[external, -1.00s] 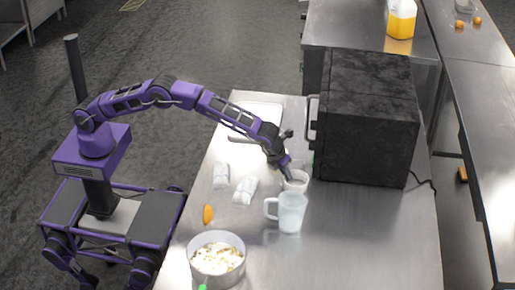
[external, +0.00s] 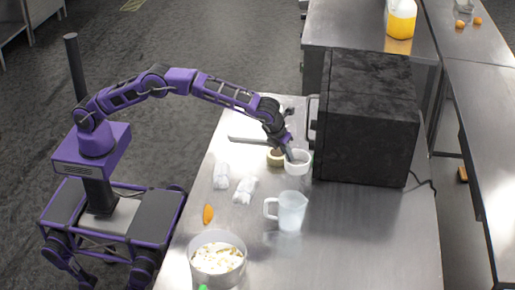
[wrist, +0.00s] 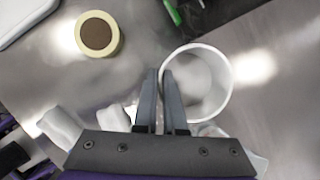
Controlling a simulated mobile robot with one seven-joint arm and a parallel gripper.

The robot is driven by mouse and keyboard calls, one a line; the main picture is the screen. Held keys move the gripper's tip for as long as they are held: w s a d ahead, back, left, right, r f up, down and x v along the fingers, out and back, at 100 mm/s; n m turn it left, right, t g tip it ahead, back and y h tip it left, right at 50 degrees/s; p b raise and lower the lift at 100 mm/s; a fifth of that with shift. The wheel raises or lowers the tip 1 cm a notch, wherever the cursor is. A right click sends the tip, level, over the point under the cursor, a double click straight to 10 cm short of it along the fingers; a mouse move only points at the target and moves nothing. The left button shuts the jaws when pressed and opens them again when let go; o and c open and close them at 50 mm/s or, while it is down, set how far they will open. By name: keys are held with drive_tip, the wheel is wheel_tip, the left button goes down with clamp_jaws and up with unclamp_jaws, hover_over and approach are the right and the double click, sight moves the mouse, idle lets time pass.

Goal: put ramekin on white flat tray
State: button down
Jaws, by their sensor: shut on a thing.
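The white ramekin (external: 298,163) is at my gripper (external: 289,157), left of the black oven's front. In the wrist view the ramekin (wrist: 207,88) is seen from above and looks empty. My gripper (wrist: 163,72) is shut on its left wall, one finger inside and one outside. It appears raised a little off the table, though the gap is hard to judge. The white flat tray (wrist: 18,18) shows only as a corner at the top left of the wrist view; in the external view my arm hides most of it.
A beige round item with a brown centre (external: 275,158) stands just left of the ramekin. A clear jug (external: 290,212), white wrapped pieces (external: 244,189), an orange item (external: 208,213) and a filled pot (external: 218,258) stand nearer. The black oven (external: 366,120) blocks the right.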

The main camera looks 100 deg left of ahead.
wheel_tip(320, 180, up, 14)
drive_tip(key=n+g+y+b, duration=0.1)
drive_tip(key=n+g+b, duration=0.1)
drive_tip(key=n+b, duration=0.55)
hover_over(248, 117)
drive_tip(key=d+b, duration=0.1)
drive_tip(key=d, duration=0.1)
drive_tip(key=shift+m, duration=0.75)
drive_tip(key=f, duration=1.6)
drive_tip(key=shift+s+a+f, duration=0.25)
drive_tip(key=shift+s+f, duration=0.05)
drive_tip(key=shift+f, duration=0.1)
drive_tip(key=shift+f+b, duration=0.45)
drive_tip(key=shift+f, duration=1.9)
drive_tip(key=c, duration=1.5)
unclamp_jaws()
drive_tip(key=shift+f, duration=0.2)
drive_tip(key=o, duration=0.5)
